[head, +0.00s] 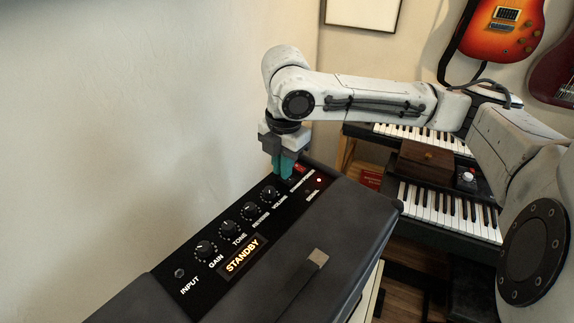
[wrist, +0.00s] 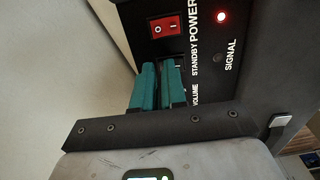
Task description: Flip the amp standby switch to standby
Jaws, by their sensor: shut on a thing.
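The amp (head: 345,225) is a dark cabinet with a black control panel on top. My gripper (head: 283,168) reaches down onto the panel's far end. Its teal fingers also show in the wrist view (wrist: 160,72), closed on the standby switch beside the STANDBY label. The switch is almost wholly hidden by the fingers, so its position cannot be seen. The red power rocker (wrist: 165,26) sits just beyond the fingertips. A lit red lamp (wrist: 221,16) is beside the POWER label. An amber panel display (head: 241,258) reads STANDBY.
Several black knobs (head: 248,211) line the panel near the gripper. A plain wall rises close on the left. Keyboards (head: 447,211) with a wooden box (head: 428,164) stand behind at right, and guitars (head: 502,28) hang on the back wall.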

